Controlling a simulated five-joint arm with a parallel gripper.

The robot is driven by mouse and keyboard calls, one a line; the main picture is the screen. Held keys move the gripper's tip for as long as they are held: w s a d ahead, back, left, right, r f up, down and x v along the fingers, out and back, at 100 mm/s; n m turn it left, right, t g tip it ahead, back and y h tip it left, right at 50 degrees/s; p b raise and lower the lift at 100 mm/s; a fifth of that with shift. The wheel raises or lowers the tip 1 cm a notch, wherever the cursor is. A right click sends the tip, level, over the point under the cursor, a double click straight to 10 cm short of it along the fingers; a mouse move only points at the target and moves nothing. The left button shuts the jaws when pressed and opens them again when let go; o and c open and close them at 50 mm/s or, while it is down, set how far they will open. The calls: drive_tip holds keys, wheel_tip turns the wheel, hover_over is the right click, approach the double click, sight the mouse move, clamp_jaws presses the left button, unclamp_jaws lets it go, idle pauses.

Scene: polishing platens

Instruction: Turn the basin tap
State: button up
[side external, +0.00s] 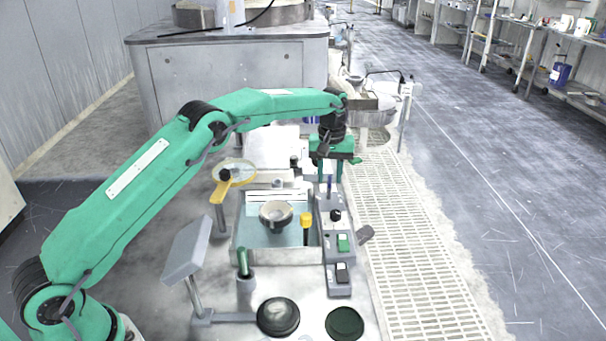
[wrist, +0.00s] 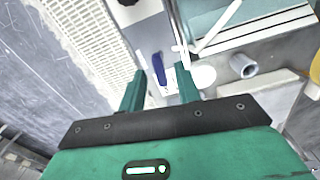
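The basin (side external: 240,240) is a grey-rimmed tank with pale teal water, below and left of my gripper (side external: 331,168) in the side view. Its corner (wrist: 250,38) fills the upper right of the wrist view. A white tap-like fitting (wrist: 203,76) stands beside that corner, with a slim white arm reaching over the basin. I cannot pick this fitting out in the side view. My gripper (wrist: 160,90) is open, its two green fingers apart. White parts of the fitting show just beyond and between the fingertips; I cannot tell whether they touch.
A small blue upright piece (wrist: 159,68) is just beyond the fingers. A grey pipe stub (wrist: 243,65) is to the right.

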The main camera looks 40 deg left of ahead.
drive_tip(key=shift+f, duration=0.2)
clamp_jaws()
